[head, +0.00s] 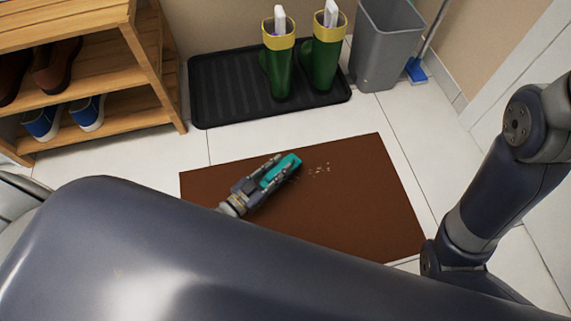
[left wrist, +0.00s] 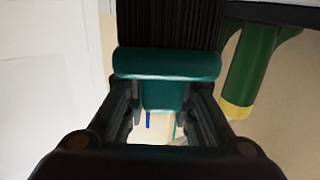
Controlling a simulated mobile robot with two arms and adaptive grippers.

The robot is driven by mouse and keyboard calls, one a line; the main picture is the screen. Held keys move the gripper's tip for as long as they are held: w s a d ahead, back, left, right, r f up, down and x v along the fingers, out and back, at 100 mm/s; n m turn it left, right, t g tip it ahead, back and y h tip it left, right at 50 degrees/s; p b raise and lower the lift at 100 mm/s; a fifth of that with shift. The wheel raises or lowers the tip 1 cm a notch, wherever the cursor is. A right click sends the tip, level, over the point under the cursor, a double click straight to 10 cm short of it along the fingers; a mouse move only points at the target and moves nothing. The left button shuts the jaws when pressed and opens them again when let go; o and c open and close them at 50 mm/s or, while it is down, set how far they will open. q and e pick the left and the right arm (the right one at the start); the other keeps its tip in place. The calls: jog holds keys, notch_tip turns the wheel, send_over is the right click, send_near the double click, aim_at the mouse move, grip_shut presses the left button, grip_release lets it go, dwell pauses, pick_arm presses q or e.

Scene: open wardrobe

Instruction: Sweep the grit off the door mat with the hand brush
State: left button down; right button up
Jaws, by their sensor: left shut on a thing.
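The brown door mat (head: 350,205) lies on the tiled floor in the head view. A small patch of pale grit (head: 319,170) lies on its upper middle part. My left gripper (head: 262,180) is over the mat, left of the grit, and is shut on the teal hand brush (head: 282,171). In the left wrist view the brush's teal body (left wrist: 167,64) sits between the fingers, with dark bristles (left wrist: 170,22) beyond it. I cannot tell whether the bristles touch the mat. My right gripper is out of view; only part of that arm shows at the right.
A black boot tray (head: 215,100) with green boots (head: 324,62) stands behind the mat. A grey bin (head: 383,45) and a blue-ended broom (head: 416,70) are to its right. A wooden shoe rack (head: 150,60) stands at the left. The mat's right part is clear.

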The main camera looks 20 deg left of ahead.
pick_arm(q)
jog(key=shift+s+a+f, duration=0.1)
jog(key=shift+s+a, duration=0.8)
jog(key=shift+a, duration=0.7)
jog(key=shift+s+a, duration=0.95)
jog(key=shift+a, duration=0.6)
jog(key=shift+s+a+f, duration=0.1)
jog(key=shift+s+a, duration=0.8)
jog(key=shift+a, duration=0.9)
jog(key=shift+w, duration=0.2)
jog(key=shift+w+d, duration=0.4)
jog(key=shift+d, duration=0.4)
jog(key=shift+w+d, duration=0.45)
jog(key=shift+d, duration=0.3)
jog(key=shift+w+d, duration=0.4)
jog(key=shift+d, duration=0.4)
jog(key=shift+w+d, duration=0.6)
jog(key=shift+d, duration=0.2)
jog(key=shift+w+d, duration=0.55)
jog(key=shift+d, duration=0.3)
jog(key=shift+w+d, duration=0.6)
jog(key=shift+d, duration=0.2)
